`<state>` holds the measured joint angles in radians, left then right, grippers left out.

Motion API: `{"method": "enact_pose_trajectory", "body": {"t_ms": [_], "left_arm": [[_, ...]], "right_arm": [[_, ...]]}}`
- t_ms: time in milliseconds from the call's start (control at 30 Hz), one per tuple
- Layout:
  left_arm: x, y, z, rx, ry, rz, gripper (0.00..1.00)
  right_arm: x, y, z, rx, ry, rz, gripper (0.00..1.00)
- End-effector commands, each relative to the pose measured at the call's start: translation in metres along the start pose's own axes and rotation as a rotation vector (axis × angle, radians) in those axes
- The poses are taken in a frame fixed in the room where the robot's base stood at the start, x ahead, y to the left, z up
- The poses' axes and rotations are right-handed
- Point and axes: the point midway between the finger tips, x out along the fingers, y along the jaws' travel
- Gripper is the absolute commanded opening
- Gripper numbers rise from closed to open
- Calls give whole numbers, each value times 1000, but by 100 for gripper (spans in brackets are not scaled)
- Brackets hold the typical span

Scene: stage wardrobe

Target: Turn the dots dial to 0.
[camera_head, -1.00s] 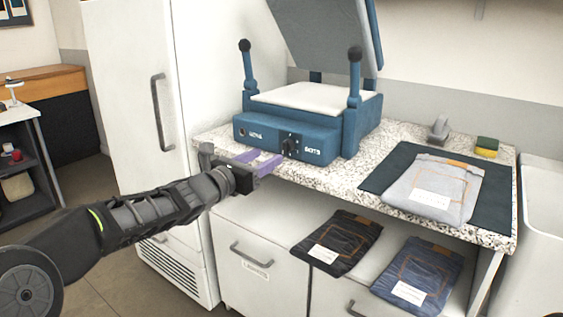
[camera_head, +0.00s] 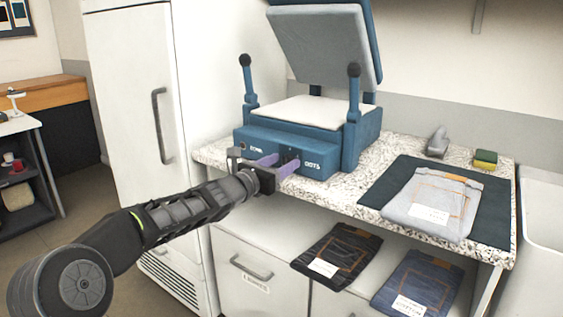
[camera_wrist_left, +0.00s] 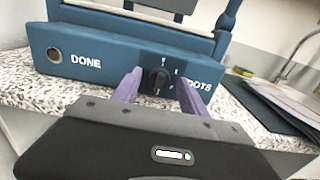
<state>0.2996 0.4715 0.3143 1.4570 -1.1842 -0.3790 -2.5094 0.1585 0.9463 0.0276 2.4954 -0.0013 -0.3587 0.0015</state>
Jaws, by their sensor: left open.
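The blue heat press (camera_head: 290,145) stands on the speckled counter with its lid raised. Its front panel has a DONE button (camera_wrist_left: 55,54) at the left and a black dial (camera_wrist_left: 157,80) beside the DOTS label (camera_wrist_left: 200,86). My left gripper (camera_head: 279,165) is open in front of the dial. In the left wrist view its purple fingers (camera_wrist_left: 142,87) stand on either side of the dial; I cannot tell whether they touch it. In the head view the gripper partly hides the dial. The dial's exact setting is too small to read. My right gripper is not in view.
Light grey folded jeans (camera_head: 436,200) lie on a dark mat (camera_head: 491,215) at the counter's right. A sponge (camera_head: 485,158) and a grey object (camera_head: 437,141) stand behind. Dark jeans (camera_head: 338,254) and blue jeans (camera_head: 420,283) lie below the counter. A white fridge (camera_head: 130,90) stands left.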

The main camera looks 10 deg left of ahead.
Motion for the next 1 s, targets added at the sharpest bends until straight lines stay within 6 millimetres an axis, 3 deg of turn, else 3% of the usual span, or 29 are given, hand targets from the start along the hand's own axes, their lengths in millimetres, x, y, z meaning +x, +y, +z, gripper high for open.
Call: {"method": "enact_pose_trajectory", "body": {"t_ms": [267, 867, 1000], "left_arm": [[1, 0, 0, 0, 0, 0, 50], [1, 0, 0, 0, 1, 1, 1], [1, 0, 0, 0, 1, 1, 0]], "right_arm": [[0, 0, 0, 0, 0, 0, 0], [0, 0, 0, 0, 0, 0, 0], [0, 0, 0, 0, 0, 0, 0]]}}
